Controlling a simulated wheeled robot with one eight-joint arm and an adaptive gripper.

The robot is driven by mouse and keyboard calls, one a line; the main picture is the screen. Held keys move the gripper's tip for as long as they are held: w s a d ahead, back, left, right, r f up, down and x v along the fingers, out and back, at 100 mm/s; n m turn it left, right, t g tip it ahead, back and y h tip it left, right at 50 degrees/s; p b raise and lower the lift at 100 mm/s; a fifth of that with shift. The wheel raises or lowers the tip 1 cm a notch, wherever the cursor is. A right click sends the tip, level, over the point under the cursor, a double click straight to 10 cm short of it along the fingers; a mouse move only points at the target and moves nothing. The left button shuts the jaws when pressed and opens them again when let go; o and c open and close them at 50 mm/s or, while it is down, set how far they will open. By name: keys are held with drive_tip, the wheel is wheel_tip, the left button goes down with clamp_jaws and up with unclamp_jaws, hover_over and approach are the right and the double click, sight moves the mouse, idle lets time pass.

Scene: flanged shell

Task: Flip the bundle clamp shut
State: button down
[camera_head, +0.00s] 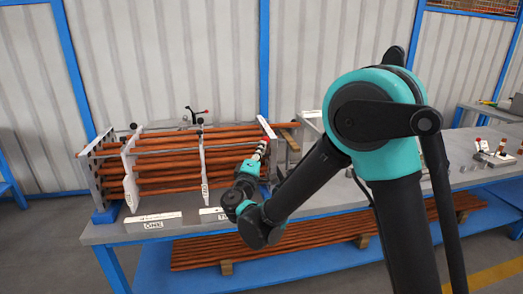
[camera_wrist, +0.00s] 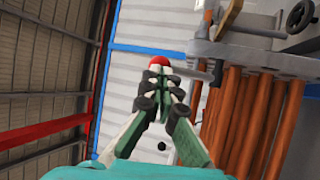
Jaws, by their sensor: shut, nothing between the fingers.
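My gripper (camera_head: 261,150) is at the right end of the bundle of copper tubes (camera_head: 165,166) in the head view. In the wrist view its fingers (camera_wrist: 159,73) are together and empty. A red ball knob (camera_wrist: 158,60) shows just past the fingertips. A grey bar (camera_wrist: 196,73) runs from near the knob towards the metal frame; they look like the clamp's lever. Whether the fingers touch the knob cannot be told. In the head view my gripper and arm cover part of this end.
The bundle lies between upright plates (camera_head: 130,177) on a grey bench (camera_head: 112,233) with blue legs. White labelled blocks (camera_head: 154,222) stand at its front edge. More tubes (camera_head: 205,254) lie on the lower shelf. A corrugated wall (camera_head: 165,60) is behind.

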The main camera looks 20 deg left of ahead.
drive_tip(key=shift+w+a+r+g, duration=0.1)
drive_tip(key=shift+w+r+g, duration=0.1)
drive_tip(key=shift+g, duration=0.1)
drive_tip(key=w+a+r+n+g+h, duration=0.1)
drive_tip(key=w+a+r+n+g, duration=0.1)
drive_tip(key=w+a+n+g, duration=0.2)
drive_tip(key=shift+w+a+r+g, duration=0.3)
drive_tip(key=shift+w+g, duration=1.4)
drive_tip(key=shift+g, duration=0.5)
drive_tip(key=shift+f, duration=0.1)
